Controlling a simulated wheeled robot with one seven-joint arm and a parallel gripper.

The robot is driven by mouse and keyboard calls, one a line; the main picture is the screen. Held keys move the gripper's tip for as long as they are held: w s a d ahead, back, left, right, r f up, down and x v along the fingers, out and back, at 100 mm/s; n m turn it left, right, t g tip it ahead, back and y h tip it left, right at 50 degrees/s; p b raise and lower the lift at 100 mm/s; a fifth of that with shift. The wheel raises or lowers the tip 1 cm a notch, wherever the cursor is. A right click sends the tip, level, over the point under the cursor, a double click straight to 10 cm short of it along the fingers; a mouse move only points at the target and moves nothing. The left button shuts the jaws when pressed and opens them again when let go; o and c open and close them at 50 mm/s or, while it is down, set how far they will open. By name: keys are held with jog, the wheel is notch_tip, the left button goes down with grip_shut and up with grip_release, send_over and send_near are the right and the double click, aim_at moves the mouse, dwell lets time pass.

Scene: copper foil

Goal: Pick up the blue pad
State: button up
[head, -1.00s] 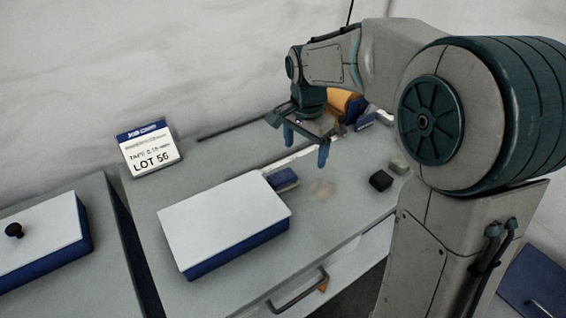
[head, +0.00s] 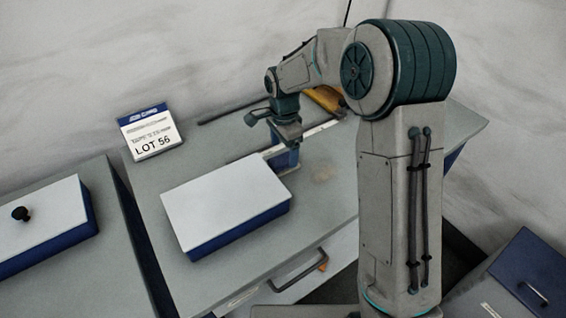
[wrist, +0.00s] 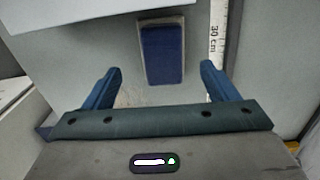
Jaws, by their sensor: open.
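The blue pad (wrist: 162,55) is a small dark-blue block with a greyish edge, lying on the grey bench. In the wrist view it sits ahead of and between the two blue fingers. My gripper (wrist: 160,73) is open and empty, with its fingers apart by more than the pad's width. In the head view my gripper (head: 286,162) points down over the bench at the right corner of a white-topped blue box. There the gripper largely hides the pad, so I cannot tell its height above it.
The white-topped box (head: 226,195) stands close left of the pad. A ruler (wrist: 217,32) lies right of it in the wrist view. A LOT 56 sign (head: 150,133) and an orange-yellow object (head: 326,98) are farther back. A drawer handle (head: 297,276) juts from the bench front.

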aim_at(283, 159)
notch_tip(283, 159, down, 5)
jog(key=shift+w+a+f+p, duration=0.1)
jog(key=shift+w+a+p, duration=0.05)
jog(key=shift+p, duration=0.4)
jog(key=shift+c, duration=0.3)
jog(key=c, duration=1)
jog(key=shift+c, duration=0.2)
